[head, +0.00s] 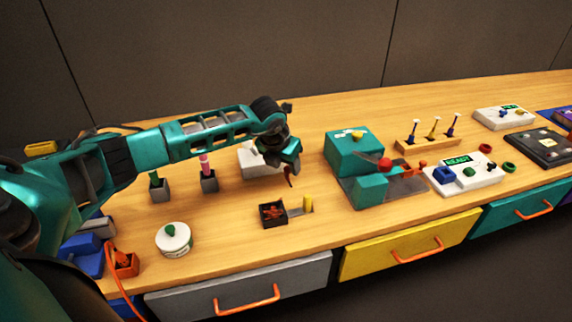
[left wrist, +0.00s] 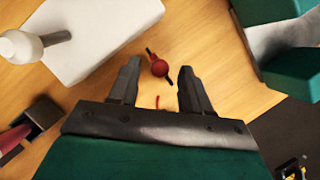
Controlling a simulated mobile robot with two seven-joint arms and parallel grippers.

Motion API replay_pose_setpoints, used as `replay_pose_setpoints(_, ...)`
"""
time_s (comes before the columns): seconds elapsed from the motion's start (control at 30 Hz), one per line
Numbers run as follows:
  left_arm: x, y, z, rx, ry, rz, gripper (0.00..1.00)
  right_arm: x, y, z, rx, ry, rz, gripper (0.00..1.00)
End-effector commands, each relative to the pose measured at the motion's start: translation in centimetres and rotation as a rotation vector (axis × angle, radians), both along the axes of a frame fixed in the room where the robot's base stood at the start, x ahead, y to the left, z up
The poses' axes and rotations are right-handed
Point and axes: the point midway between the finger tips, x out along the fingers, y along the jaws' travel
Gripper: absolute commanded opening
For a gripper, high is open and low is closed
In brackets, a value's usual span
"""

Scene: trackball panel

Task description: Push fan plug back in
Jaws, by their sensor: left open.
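My left gripper (head: 288,160) is over the middle of the bench, just right of a white box. Its two fingers are spread in the left wrist view (left wrist: 157,75), with nothing clamped between them. In the head view a small dark red thing (head: 289,178) shows just under the gripper. I cannot tell whether either is the fan plug. An orange block (head: 125,263) with an orange cord stands at the bench's left front, and I cannot tell its role. My right gripper is not in view.
The white box (head: 255,162) also shows in the left wrist view (left wrist: 95,35). A teal machine (head: 352,152) stands right of the gripper. A dark tray (head: 272,222) of red pieces is in front. A round white tin (head: 173,243) is front left. Bare wood lies between them.

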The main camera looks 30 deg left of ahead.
Motion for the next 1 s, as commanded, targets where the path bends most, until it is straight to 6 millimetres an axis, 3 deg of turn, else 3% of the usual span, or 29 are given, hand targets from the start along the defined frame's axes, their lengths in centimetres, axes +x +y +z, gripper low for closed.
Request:
replay_pose_setpoints(0.37, 0.20, 0.01, -0.61, 0.000, 0.001, 0.000, 0.48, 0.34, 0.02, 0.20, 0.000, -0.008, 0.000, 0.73)
replay_pose_setpoints(0.87, 0.20, 0.01, -0.57, 0.000, 0.001, 0.000, 0.01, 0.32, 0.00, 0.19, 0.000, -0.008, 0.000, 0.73)
replay_pose_setpoints(1.0, 0.20, 0.02, -0.57, 0.000, 0.000, 0.000, 0.00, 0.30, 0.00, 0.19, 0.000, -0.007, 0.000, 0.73)
